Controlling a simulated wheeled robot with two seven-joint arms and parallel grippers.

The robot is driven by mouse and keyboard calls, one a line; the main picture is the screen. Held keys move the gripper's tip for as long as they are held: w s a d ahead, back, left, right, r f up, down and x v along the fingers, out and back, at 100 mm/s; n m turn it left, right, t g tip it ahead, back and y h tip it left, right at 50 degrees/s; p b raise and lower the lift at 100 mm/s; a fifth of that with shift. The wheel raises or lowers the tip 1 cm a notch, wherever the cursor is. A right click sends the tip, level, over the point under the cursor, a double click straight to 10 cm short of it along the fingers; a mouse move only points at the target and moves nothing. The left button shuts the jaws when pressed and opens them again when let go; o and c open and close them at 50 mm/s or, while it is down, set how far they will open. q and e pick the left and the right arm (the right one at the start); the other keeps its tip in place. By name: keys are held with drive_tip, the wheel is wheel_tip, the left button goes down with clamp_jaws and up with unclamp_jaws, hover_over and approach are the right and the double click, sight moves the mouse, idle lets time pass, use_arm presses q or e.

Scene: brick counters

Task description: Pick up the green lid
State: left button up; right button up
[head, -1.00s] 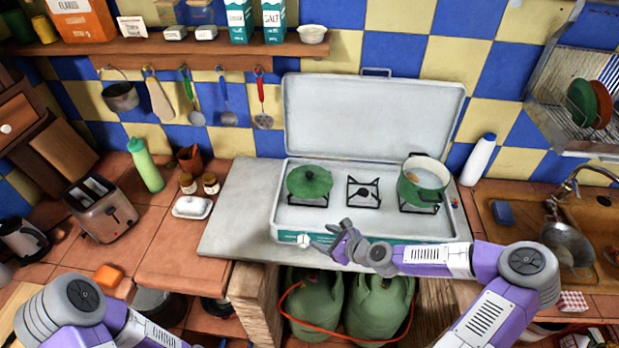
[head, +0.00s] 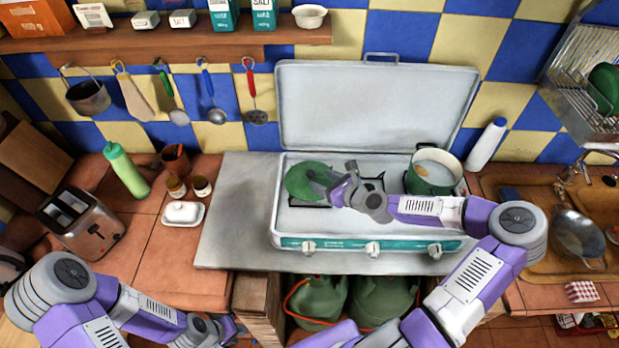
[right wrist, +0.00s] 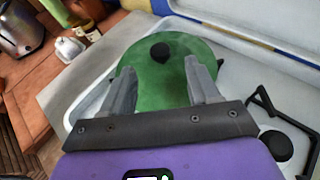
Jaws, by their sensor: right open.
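The round green lid (head: 302,180) lies on the left burner of the camping stove (head: 290,222). My right gripper (head: 328,176) is at the right edge of the lid in the head view and hides part of it. In the right wrist view, the right gripper (right wrist: 160,85) is open, with its two grey fingers apart over the near part of the green lid (right wrist: 165,75). The lid's dark knob (right wrist: 160,52) stands just beyond the fingertips, between their lines. My left gripper (head: 212,330) is low at the counter's front; its jaws are unclear.
A green pot (head: 432,178) stands on the right burner. The stove's raised cover (head: 375,105) stands behind the burners. A butter dish (head: 184,213), a toaster (head: 85,222) and a green bottle (head: 126,170) are on the left counter. The grey slab left of the stove is clear.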

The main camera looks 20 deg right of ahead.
sight(313, 175)
drive_tip(key=shift+x, duration=2.75)
drive_tip(key=shift+r, duration=0.1)
clamp_jaws()
